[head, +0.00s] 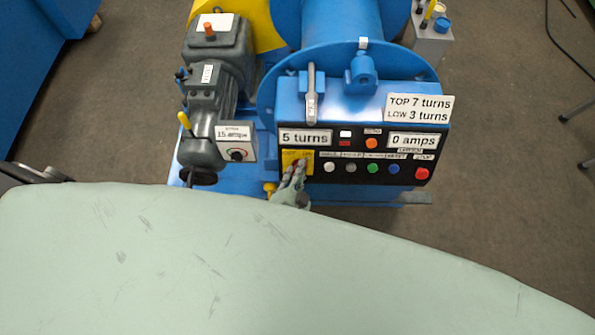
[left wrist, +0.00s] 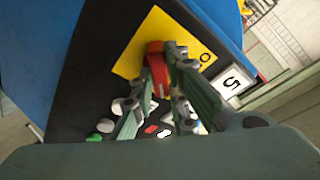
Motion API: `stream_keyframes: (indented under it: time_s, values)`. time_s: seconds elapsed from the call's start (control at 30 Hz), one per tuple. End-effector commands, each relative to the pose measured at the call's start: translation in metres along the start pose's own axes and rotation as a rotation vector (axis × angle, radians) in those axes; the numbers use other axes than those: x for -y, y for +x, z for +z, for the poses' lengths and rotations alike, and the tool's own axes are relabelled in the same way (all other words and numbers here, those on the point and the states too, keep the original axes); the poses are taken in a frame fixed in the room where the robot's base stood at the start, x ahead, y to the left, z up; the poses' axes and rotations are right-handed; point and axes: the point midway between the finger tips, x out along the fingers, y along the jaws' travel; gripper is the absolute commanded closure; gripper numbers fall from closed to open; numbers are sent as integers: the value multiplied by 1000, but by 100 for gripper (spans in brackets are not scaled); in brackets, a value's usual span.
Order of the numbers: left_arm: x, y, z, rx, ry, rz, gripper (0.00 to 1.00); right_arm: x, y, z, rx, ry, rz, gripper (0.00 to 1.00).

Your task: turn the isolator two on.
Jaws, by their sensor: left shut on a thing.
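The isolator is a red rotary handle (left wrist: 155,62) on a yellow plate (left wrist: 138,58), with a "0" mark on the plate in the left wrist view. In the head view its yellow plate (head: 308,158) is at the left end of the black control panel. My left gripper (head: 292,174) reaches up to it from below. In the left wrist view the left gripper's fingers (left wrist: 161,72) are shut on the red handle. They partly hide the handle, so its exact angle is hard to tell. My right gripper is not in view.
The control panel (head: 375,183) has several push buttons, a red one (head: 422,174) at the right end. A grey lever (head: 311,95) stands above. The motor (head: 205,90) is to the left.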

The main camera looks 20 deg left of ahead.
Motion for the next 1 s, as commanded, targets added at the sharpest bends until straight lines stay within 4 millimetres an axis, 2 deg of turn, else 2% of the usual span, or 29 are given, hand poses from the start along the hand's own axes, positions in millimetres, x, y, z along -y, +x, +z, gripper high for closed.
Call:
stream_keyframes:
  time_s: [0.2,0.23,0.43,0.77,0.87,1.0]
  values:
    - [-1,0,-1,-2,4,3,100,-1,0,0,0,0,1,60]
    - [-1,0,-1,-2,4,3,85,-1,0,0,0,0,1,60]
    - [-1,0,-1,-2,3,2,68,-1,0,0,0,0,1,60]
    - [0,-1,0,-1,2,0,67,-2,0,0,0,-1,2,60]
    - [-1,-7,0,0,1,1,67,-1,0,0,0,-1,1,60]
    - [-1,-25,1,0,1,1,67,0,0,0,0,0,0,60]
